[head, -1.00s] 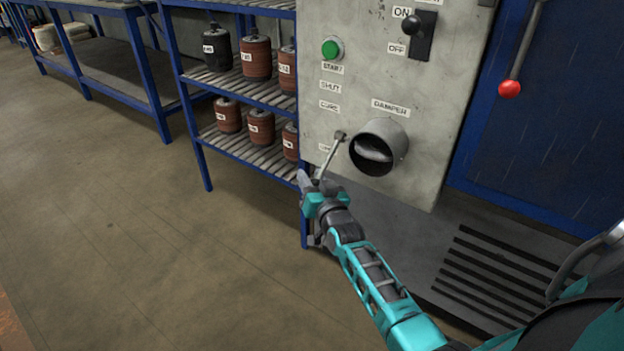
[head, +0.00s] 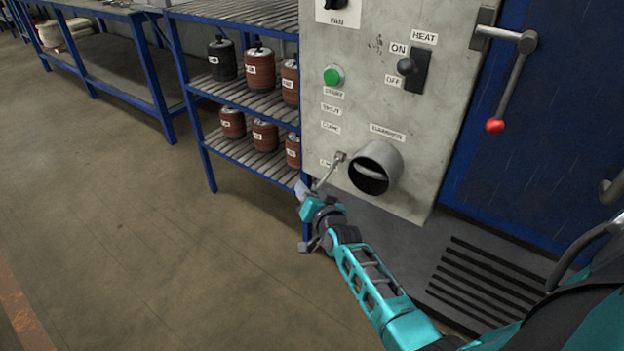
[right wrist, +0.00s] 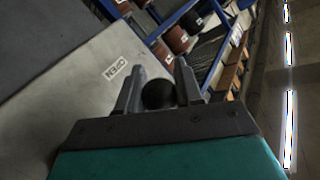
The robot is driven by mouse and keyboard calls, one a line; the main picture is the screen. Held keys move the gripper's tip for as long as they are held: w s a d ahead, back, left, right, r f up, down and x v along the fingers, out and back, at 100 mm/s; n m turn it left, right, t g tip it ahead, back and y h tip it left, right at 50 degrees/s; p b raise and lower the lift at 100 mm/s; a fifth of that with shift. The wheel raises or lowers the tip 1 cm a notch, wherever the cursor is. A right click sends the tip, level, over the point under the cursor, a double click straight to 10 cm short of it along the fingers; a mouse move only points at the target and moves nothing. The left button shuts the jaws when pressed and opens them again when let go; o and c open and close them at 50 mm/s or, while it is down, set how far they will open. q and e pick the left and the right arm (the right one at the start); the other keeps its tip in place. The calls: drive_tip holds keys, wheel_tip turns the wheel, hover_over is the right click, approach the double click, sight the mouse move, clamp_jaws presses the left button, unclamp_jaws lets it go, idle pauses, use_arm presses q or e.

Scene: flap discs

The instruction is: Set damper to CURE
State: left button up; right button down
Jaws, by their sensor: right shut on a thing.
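The damper lever (head: 328,173) is a thin grey rod on the grey control panel (head: 290,8). It runs from a pivot left of the round damper duct (head: 376,165) down and to the left, below the OPEN label (head: 327,162). The CURE label (head: 331,128) is higher up, under the SHUT label (head: 331,109). My right gripper (head: 304,191) is at the lever's lower end. In the right wrist view its fingers (right wrist: 158,92) are shut on the lever's dark round knob (right wrist: 158,96), with the OPEN label (right wrist: 115,69) beside them. My left gripper is out of view.
A blue rack (head: 205,150) with brown and black canisters (head: 260,70) stands close left of the panel. The ON/OFF heat switch (head: 415,70) and green button (head: 333,76) are above. A red-knobbed handle (head: 495,126) hangs right. The floor at left is clear.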

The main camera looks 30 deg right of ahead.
use_arm(q)
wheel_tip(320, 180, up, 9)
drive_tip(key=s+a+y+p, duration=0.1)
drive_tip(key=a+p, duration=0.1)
drive_tip(key=p, duration=0.9)
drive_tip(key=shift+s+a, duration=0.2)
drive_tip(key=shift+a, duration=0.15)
use_arm(e)
wheel_tip(320, 180, up, 9)
drive_tip(key=m+g+y, duration=0.2)
drive_tip(key=m, duration=0.1)
drive_tip(key=shift+w+f+m+g, duration=0.15)
drive_tip(key=shift+f+m+g, duration=0.05)
drive_tip(key=shift+m+g, duration=0.1)
drive_tip(key=c, duration=0.9)
unclamp_jaws()
drive_tip(key=shift+o, duration=0.7)
drive_tip(key=shift+a+f, duration=0.1)
drive_tip(key=shift+f, duration=0.1)
drive_tip(key=shift+s, duration=0.2)
